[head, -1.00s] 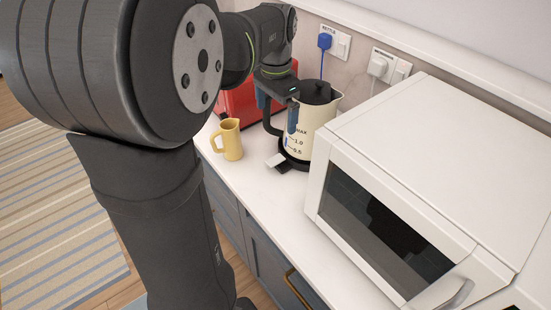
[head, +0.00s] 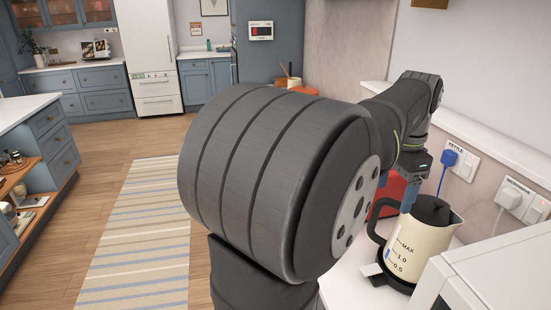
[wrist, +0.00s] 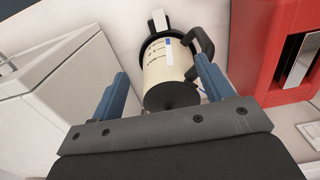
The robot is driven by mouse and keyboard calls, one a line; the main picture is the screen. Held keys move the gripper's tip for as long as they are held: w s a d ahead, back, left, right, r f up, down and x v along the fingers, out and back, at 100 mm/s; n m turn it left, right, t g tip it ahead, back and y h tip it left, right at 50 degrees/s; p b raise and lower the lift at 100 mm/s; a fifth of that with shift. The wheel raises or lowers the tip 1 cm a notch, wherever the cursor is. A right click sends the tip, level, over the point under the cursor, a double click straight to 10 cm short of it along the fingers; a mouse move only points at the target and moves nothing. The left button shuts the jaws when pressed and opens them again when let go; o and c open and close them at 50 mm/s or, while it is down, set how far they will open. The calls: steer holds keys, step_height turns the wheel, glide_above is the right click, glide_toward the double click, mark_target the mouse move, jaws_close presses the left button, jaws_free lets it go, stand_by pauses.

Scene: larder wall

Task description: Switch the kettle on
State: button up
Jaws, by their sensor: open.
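The cream kettle (head: 425,245) with a black lid and handle stands on its dark base on the counter; it also shows in the wrist view (wrist: 167,75). A pale paddle at the base (head: 372,269) sticks out at the front; it shows at the top of the wrist view (wrist: 158,21). The kettle's wall socket (head: 463,163), labelled KETTLE, holds a blue plug (head: 451,157) beside a white rocker; its position is unclear. My gripper (wrist: 161,68) is open and empty, blue fingers apart, with the kettle beyond them. In the head view, my arm partly hides it.
A white microwave (head: 500,275) stands right of the kettle. A red appliance (head: 390,193) with a slot is behind it, seen closer in the wrist view (wrist: 270,50). A second socket (head: 522,200) with a white plug is further right. Counter (head: 345,275) shows at left.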

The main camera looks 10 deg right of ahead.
steer(key=c, duration=0.7)
steer(key=shift+f, duration=0.15)
steer(key=c, duration=0.4)
steer(key=shift+f+n, duration=0.2)
steer(key=shift+n, duration=0.4)
steer(key=c, duration=0.3)
steer(key=shift+w+a+f+n, duration=0.1)
steer(key=shift+f+n, duration=0.15)
steer(key=shift+n, duration=0.35)
jaws_close()
step_height(320, 180, down, 8)
steer(key=a+n, duration=0.1)
steer(key=n, duration=1.4)
steer(key=shift+a+n, duration=0.25)
steer(key=shift+n, duration=0.05)
steer(key=shift+r, duration=0.1)
